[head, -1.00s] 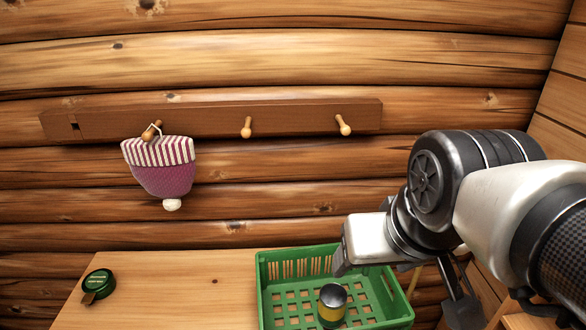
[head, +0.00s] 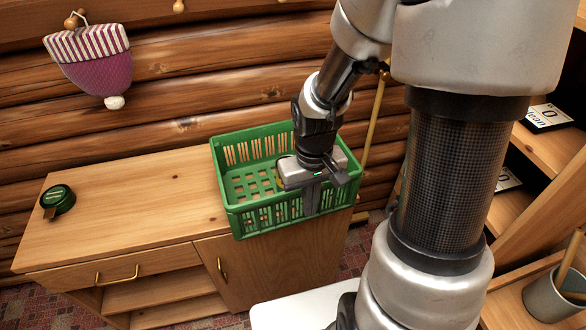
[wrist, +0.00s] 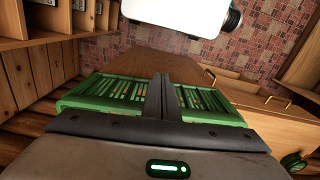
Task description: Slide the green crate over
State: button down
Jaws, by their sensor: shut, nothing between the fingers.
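The green crate (head: 262,216) is a slatted plastic basket standing upright on the right end of the wooden cabinet top (head: 130,200). My gripper (head: 312,212) is shut and empty. It points down at the crate's near right side, with its fingers in front of the near wall in the head view. I cannot tell whether they touch it. In the wrist view my shut fingers (wrist: 165,78) cross the green slatted wall (wrist: 112,88).
A dark green round tin (head: 60,197) sits at the cabinet top's left end. Bare top lies between it and the crate. A purple striped hat (head: 95,68) hangs on the log wall. Shelves (head: 545,155) and a grey bucket (head: 553,296) stand to the right.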

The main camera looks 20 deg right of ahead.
aim_at(303, 213)
jog(key=w+f, duration=0.1)
jog(key=f, duration=0.2)
jog(key=w+f+b, duration=0.1)
jog(key=f, duration=0.2)
jog(key=w+f, duration=0.1)
jog(key=f, duration=0.2)
jog(key=shift+a+f, duration=0.1)
jog(key=shift+a, duration=0.05)
jog(key=shift+w, duration=0.5)
